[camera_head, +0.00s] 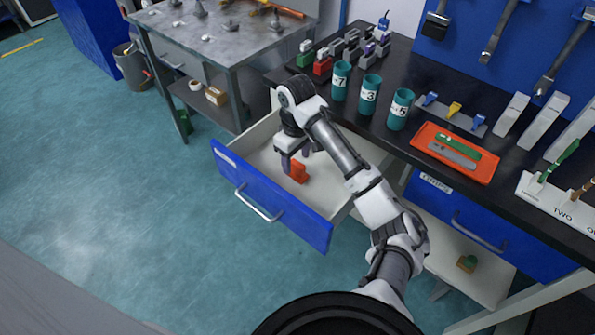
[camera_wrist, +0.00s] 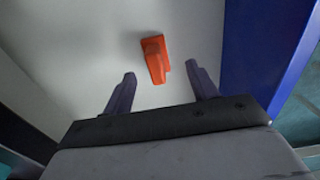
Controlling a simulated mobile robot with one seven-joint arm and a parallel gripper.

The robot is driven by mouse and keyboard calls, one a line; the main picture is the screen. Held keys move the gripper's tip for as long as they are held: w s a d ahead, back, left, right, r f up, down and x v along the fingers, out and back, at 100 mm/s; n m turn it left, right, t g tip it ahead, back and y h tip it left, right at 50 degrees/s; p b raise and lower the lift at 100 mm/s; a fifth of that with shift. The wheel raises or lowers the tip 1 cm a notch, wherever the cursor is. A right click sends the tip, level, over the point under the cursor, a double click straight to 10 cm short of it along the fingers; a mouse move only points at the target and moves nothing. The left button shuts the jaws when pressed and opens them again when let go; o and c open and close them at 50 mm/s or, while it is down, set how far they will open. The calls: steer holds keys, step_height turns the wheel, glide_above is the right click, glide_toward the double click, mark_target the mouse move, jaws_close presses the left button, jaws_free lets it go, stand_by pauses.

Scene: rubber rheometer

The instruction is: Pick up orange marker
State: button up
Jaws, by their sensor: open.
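The orange marker (camera_head: 298,172) is a small blocky orange piece lying on the white floor of the open drawer (camera_head: 240,190). In the wrist view the orange marker (camera_wrist: 155,60) lies ahead of the fingertips, roughly centred between them. My gripper (camera_head: 295,165) is inside the drawer, pointing down, close to the marker. In the wrist view my gripper (camera_wrist: 162,78) has its two fingers spread apart with nothing between them. My arm hides part of the drawer's right side.
The drawer's blue front (camera_head: 270,205) and low walls surround the marker. A black worktop (camera_head: 330,110) beside it holds teal cups (camera_head: 370,92), small coloured blocks (camera_head: 322,66) and an orange tray (camera_head: 455,168). A grey metal table (camera_head: 225,50) stands behind left.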

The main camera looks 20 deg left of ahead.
mark_target(298, 163)
steer(key=shift+w+d+f, duration=0.1)
steer(key=shift+w+f, duration=0.05)
steer(key=shift+f, duration=1.15)
steer(key=shift+w+f, duration=0.1)
steer(key=shift+f, duration=1.2)
steer(key=c, duration=1.1)
